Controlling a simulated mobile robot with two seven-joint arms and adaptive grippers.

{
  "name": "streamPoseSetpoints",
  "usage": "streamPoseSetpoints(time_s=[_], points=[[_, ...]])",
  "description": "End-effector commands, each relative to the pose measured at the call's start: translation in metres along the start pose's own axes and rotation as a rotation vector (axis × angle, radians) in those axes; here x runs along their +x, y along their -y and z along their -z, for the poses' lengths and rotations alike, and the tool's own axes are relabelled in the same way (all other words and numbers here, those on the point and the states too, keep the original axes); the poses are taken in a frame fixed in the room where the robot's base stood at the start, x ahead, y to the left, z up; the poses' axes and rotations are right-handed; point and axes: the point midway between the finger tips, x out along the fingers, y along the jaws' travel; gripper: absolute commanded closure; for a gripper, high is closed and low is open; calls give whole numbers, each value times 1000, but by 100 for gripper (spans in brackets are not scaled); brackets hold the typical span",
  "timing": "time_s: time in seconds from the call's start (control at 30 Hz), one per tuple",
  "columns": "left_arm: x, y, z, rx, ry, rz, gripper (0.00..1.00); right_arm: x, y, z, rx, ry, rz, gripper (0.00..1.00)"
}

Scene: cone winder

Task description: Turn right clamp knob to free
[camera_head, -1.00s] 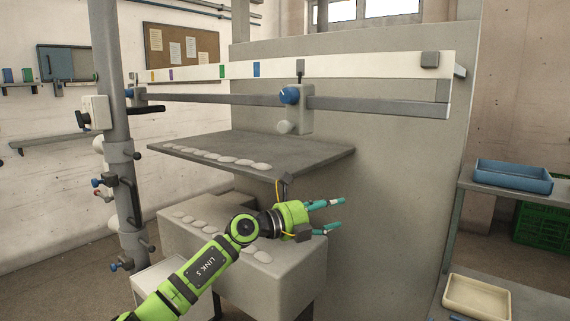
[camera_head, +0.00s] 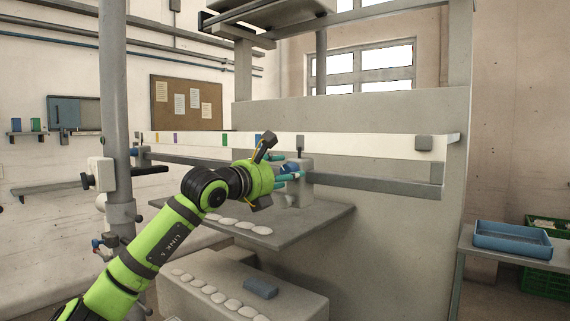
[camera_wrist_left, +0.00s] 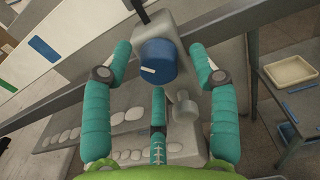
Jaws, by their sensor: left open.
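The blue right clamp knob (camera_head: 291,169) sits on a grey clamp block (camera_head: 306,168) on the long horizontal rail. The left wrist view shows the knob (camera_wrist_left: 157,62) with a short white mark on its face. My left gripper (camera_head: 287,169) is at the knob. In the wrist view its teal fingers (camera_wrist_left: 160,58) are open, one on each side of the knob, with gaps visible between them and it. A small grey round knob (camera_wrist_left: 186,110) is below the blue one. My right gripper is not in view.
A grey shelf (camera_head: 310,217) with several pale stones lies below the rail. A lower block (camera_head: 308,303) carries more stones and a blue-grey piece (camera_head: 260,288). A vertical post (camera_head: 116,190) stands at left. A blue tray (camera_head: 512,236) sits on the right.

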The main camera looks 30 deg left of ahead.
Motion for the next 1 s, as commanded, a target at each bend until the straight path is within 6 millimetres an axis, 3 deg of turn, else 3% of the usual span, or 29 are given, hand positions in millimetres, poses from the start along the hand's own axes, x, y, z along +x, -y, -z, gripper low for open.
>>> streamPoseSetpoints(time_s=[0.37,0.5,1.0], points=[[8,0,1,0,1,0,40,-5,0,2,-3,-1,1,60],[8,0,1,0,1,1,96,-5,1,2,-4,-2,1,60],[9,1,4,72,-5,2,97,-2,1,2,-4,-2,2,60]])
